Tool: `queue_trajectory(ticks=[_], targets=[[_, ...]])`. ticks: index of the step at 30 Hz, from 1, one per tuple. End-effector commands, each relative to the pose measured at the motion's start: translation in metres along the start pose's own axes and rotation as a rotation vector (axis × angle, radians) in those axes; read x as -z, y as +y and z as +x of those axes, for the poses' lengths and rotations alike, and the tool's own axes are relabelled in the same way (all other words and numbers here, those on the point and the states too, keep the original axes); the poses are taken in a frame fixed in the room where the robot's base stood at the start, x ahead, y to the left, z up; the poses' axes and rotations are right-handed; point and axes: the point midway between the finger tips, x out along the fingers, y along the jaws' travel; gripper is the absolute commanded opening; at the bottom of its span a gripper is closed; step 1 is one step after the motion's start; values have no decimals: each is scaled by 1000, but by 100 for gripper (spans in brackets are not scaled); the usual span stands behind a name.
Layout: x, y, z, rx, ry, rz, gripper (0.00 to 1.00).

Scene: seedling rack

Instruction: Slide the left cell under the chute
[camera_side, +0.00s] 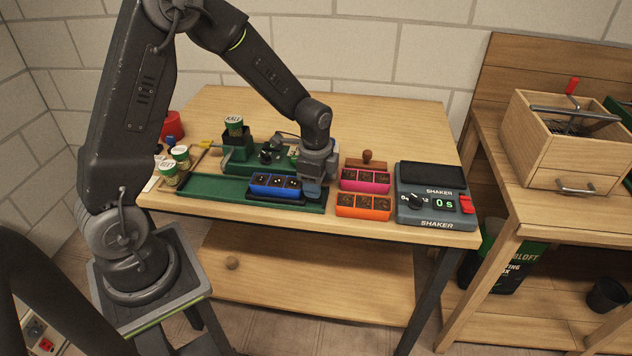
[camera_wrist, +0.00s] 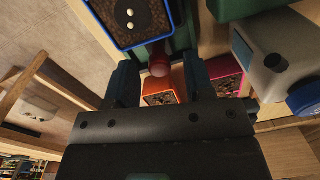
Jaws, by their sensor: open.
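A blue three-cell tray (camera_side: 276,184) sits on a dark carriage on the green track (camera_side: 215,188). Pale seeds show on its soil. The green seeder (camera_side: 240,158), with a KALE can (camera_side: 234,125) on top, stands behind the track; its chute outlet cannot be made out. My gripper (camera_side: 312,190) is low at the tray's right end, over the track. In the wrist view the open fingers (camera_wrist: 160,75) are on either side of a dark red knob (camera_wrist: 159,61), next to the blue tray (camera_wrist: 130,22). Whether they touch the knob cannot be told.
Pink (camera_side: 365,181) and orange (camera_side: 363,206) trays stand close right of my gripper, with the shaker (camera_side: 436,200) beyond. Seed cans (camera_side: 168,173) stand at the left end. The track left of the blue tray is clear.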

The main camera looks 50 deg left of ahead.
Motion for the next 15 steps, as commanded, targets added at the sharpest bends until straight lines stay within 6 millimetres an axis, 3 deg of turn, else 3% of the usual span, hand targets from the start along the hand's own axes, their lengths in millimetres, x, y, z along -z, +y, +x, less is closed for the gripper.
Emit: queue_trajectory(ticks=[9,15], targets=[[0,0,3,0,0,0,48],[0,0,3,0,0,0,30]])
